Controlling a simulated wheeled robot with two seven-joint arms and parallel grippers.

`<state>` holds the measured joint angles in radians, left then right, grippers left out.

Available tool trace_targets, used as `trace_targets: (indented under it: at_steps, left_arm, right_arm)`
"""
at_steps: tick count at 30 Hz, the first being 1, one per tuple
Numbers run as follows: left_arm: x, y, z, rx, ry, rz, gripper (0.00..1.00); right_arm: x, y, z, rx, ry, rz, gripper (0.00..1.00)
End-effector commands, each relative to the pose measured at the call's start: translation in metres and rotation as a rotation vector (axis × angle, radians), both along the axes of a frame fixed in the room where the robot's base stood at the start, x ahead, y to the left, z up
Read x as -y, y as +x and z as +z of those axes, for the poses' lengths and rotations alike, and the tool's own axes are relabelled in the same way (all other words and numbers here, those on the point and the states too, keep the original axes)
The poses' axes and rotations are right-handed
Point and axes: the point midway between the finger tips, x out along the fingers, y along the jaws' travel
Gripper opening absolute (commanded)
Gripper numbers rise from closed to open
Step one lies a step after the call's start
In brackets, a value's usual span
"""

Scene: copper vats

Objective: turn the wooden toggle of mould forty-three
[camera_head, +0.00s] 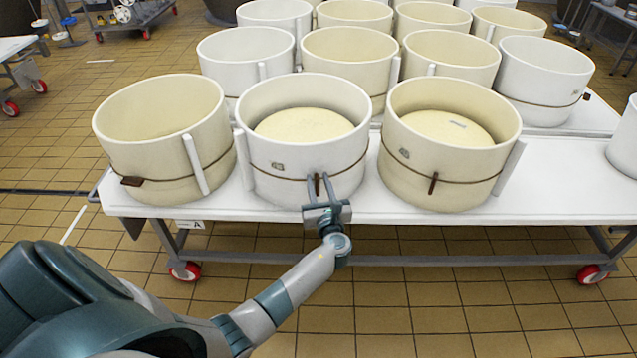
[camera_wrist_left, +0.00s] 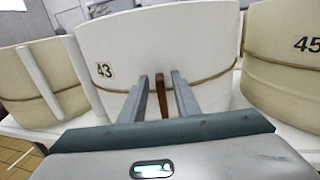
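Mould forty-three (camera_head: 300,160) is the white round mould in the middle of the front row, with a pale cheese inside. Its number 43 shows in the left wrist view (camera_wrist_left: 105,72). A cord runs around it, and its brown wooden toggle (camera_head: 317,185) hangs upright at the front; the toggle also shows in the left wrist view (camera_wrist_left: 162,97). My left gripper (camera_head: 319,178) is open, with one finger on each side of the toggle. Small gaps seem to show between the fingers and the toggle. My right gripper is in neither view.
A cream mould (camera_head: 165,155) stands close on the left and mould 45 (camera_head: 450,150) close on the right. More moulds crowd behind. The tiled floor in front is clear.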

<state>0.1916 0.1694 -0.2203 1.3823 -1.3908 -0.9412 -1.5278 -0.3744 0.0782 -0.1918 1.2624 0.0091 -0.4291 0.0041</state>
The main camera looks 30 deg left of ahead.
Motion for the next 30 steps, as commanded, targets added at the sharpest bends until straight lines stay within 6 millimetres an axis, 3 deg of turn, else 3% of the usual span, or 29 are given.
trace_targets:
  at_steps: [4, 8, 25, 30]
  left_arm:
    - [0.000, 0.000, 0.000, 0.000, 0.000, 0.000, 0.29]
    - [0.000, 0.000, 0.000, -0.001, 0.001, 0.000, 0.00]
    - [-0.001, -0.002, -0.002, 0.053, -0.056, -0.001, 0.00]
    - [-0.003, -0.004, -0.003, 0.121, -0.128, -0.001, 0.00]
  right_arm:
    - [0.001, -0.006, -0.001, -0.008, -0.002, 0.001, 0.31]
    - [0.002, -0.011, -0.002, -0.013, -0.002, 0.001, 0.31]
    - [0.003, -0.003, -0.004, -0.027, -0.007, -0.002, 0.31]
    - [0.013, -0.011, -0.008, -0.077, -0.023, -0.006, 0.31]
